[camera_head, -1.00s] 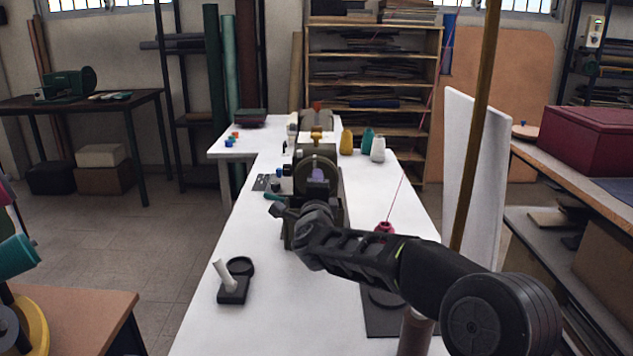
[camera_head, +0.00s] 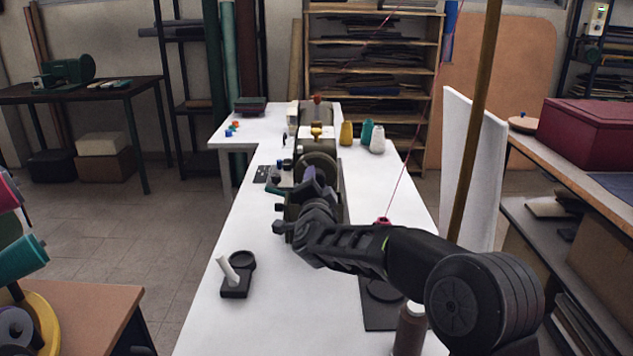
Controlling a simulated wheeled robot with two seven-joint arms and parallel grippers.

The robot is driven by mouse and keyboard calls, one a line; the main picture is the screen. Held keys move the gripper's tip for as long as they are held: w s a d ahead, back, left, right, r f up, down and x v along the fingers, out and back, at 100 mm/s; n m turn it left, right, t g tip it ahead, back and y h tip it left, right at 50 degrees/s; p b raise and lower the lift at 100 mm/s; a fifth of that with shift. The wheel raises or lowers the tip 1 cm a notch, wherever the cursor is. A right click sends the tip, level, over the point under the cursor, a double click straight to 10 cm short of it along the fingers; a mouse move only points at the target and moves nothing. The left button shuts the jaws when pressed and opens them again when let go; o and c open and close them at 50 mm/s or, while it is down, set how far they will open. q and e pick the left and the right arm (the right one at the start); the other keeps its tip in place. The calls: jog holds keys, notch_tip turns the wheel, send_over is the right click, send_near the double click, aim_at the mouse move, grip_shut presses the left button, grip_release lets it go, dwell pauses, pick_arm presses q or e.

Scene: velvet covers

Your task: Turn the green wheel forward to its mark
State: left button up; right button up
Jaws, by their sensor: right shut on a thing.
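The wheel (camera_head: 319,158) is a dark, greyish disc on the near end of the sewing machine (camera_head: 330,120), in the middle of the white table. Its green tint is hard to make out. My right gripper (camera_head: 313,182) is at the wheel's lower front and is shut on it. The gripper and wrist hide the lower part of the wheel, and the exact contact is too small to see. I cannot make out the mark. My left gripper is out of view.
Thread cones (camera_head: 377,139) stand right of the machine. A pink thread cone (camera_head: 383,221) is beside my right forearm, and its thread runs upward. A black stand with a white peg (camera_head: 236,277) is at the front left. A wooden pole (camera_head: 470,150) rises on the right.

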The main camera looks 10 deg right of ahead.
jog(key=o, duration=1.4)
jog(key=shift+c, duration=0.2)
jog(key=v, duration=0.7)
jog(key=shift+s+b, duration=0.35)
jog(key=shift+a, duration=0.15)
